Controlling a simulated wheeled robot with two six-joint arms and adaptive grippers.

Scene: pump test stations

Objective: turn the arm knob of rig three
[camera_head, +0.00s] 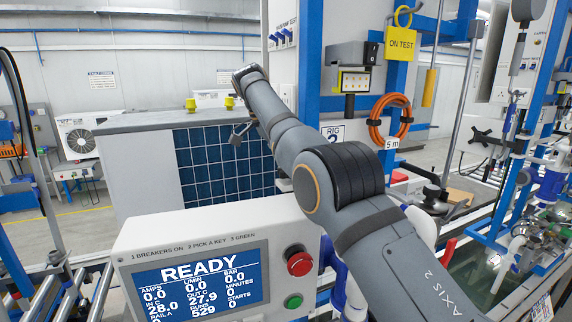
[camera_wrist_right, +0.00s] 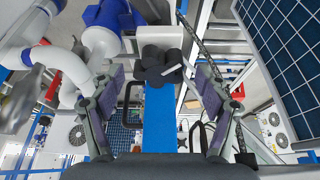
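In the right wrist view a black lobed knob (camera_wrist_right: 160,66) sits at the end of a white housing with a blue strip below it. I cannot tell from its surface whether it is the arm knob of rig three. My right gripper (camera_wrist_right: 160,78) is open, its two fingers apart on either side of the knob, with visible gaps. In the head view my right arm crosses the middle and hides the knob. A rig label (camera_head: 332,133) shows beside the arm, its number partly covered. My left gripper is not in view.
A white control panel (camera_head: 140,247) reads READY, with a red button (camera_head: 299,263) and a green button (camera_head: 293,301). A yellow ON TEST tag (camera_head: 400,43) and an orange hose coil (camera_head: 389,120) hang on the blue frame. A blue gridded panel (camera_head: 222,165) stands behind.

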